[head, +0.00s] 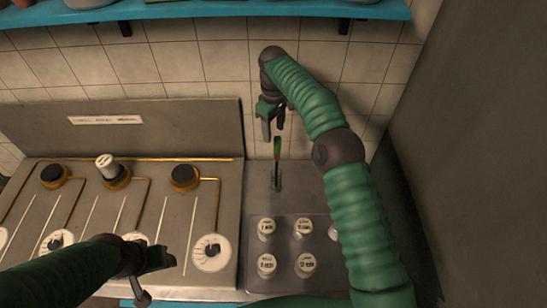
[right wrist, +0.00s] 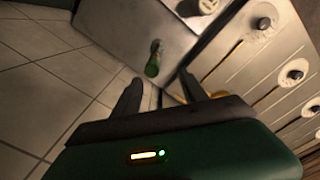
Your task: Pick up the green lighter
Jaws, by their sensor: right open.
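The green lighter (head: 277,148) is a thin upright stick with a green top and dark shaft. My right gripper (head: 272,130) is open and empty, pointing down just above the lighter's top. In the right wrist view the lighter's green end (right wrist: 152,66) shows ahead, between the directions of the two open fingers (right wrist: 162,95). My left gripper (head: 152,276) is over the front of the stove, its fingers apart and empty.
The stove (head: 130,205) with burners and white dials fills the left. Several round, labelled white-topped containers (head: 303,228) stand in a tray in front of the holder. A tiled wall (head: 220,65) is behind, a blue shelf (head: 220,10) above, and a dark grey panel (head: 470,150) at right.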

